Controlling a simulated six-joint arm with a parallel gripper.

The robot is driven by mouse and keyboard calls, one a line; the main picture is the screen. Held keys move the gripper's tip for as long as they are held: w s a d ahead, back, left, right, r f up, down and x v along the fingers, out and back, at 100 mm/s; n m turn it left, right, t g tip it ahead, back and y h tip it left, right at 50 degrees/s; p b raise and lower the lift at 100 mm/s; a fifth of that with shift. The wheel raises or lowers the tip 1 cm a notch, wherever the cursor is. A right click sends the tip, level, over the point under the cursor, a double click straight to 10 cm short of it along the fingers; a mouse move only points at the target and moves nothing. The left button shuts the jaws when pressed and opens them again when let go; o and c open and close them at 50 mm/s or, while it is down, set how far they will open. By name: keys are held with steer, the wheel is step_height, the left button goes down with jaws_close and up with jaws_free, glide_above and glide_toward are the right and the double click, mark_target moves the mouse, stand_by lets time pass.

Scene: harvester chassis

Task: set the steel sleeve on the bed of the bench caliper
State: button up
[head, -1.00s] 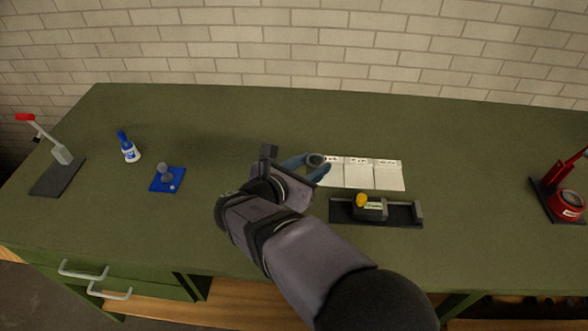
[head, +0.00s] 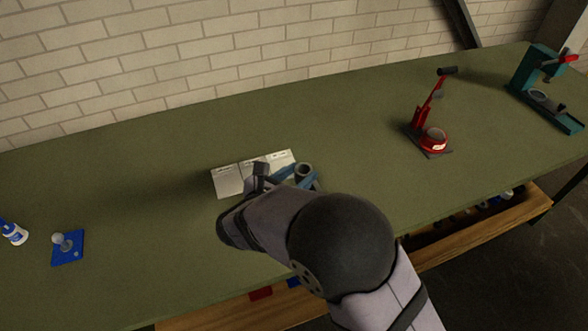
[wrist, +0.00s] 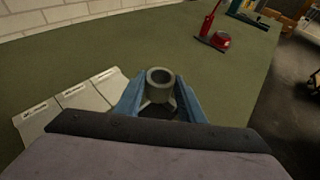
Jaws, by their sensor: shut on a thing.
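The steel sleeve, a short grey ring-like tube, shows at its open top in the head view (head: 304,167) and in the wrist view (wrist: 160,78). My gripper (head: 298,176) has its blue fingers shut on the sleeve, which stands about upright between them. In the wrist view my gripper (wrist: 158,100) points away over the bench. The sleeve is at the right end of the white cards; its height above the bench is hard to tell. The bench caliper is not visible now, probably hidden behind my arm in the head view.
A white three-panel sheet (head: 228,182) lies left of the sleeve. A red press-like tool (head: 433,138) and a teal press (head: 545,100) stand to the right. A blue pad with a grey knob (head: 68,248) and a bottle (head: 13,233) are at left. The back bench is clear.

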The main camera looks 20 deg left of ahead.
steer(key=shift+f, duration=0.1)
stand_by(0.3)
steer(key=shift+f+b, duration=1.9)
steer(key=shift+f, duration=0.15)
steer(key=shift+f+b, duration=0.3)
steer(key=shift+b, duration=0.15)
stand_by(1.3)
steer(key=shift+f+b, duration=0.3)
steer(key=shift+f, duration=0.05)
steer(key=shift+f+b, duration=0.95)
steer(key=shift+f, duration=0.15)
stand_by(1.2)
steer(key=o, duration=1.3)
steer(key=shift+o, duration=0.2)
steer(key=shift+s, duration=0.2)
